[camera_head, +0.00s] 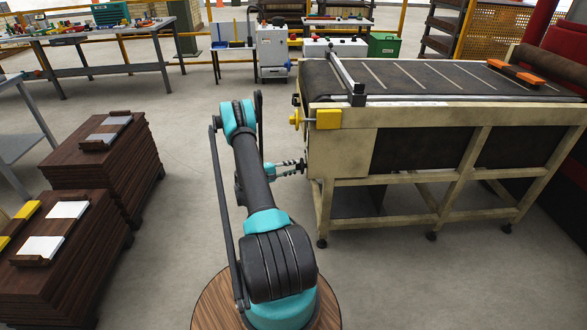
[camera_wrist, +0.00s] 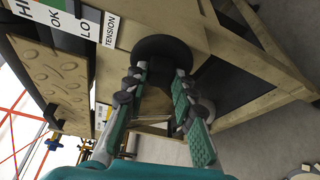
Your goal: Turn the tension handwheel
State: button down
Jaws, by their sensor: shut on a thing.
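The tension handwheel (camera_wrist: 160,46) is a dark round wheel on the side of the beige machine frame, below a "TENSION" label plate (camera_wrist: 108,27) in the wrist view. My gripper (camera_wrist: 161,70) has its two grey and teal fingers on either side of the wheel's dark middle and is shut on it. Part of the wheel is hidden behind the fingertips. In the head view my gripper (camera_head: 290,166) reaches right to the near left leg side of the conveyor, and the wheel is too small to make out clearly.
The conveyor (camera_head: 340,145) with its beige frame stands to the right, with a yellow block (camera_head: 328,119) on its corner. Stacks of brown boards (camera_head: 110,160) stand at the left. A grey cabinet (camera_head: 272,50) stands at the back.

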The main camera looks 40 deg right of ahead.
jog(key=c, duration=1.2)
grip_release()
jog(key=o, duration=0.6)
notch_tip(320, 180, up, 6)
jog(key=shift+f, duration=0.15)
notch_tip(320, 180, up, 3)
jog(key=shift+a+f, duration=0.1)
jog(key=shift+f, duration=0.05)
jog(key=c, duration=0.6)
jog(key=shift+r, duration=0.8)
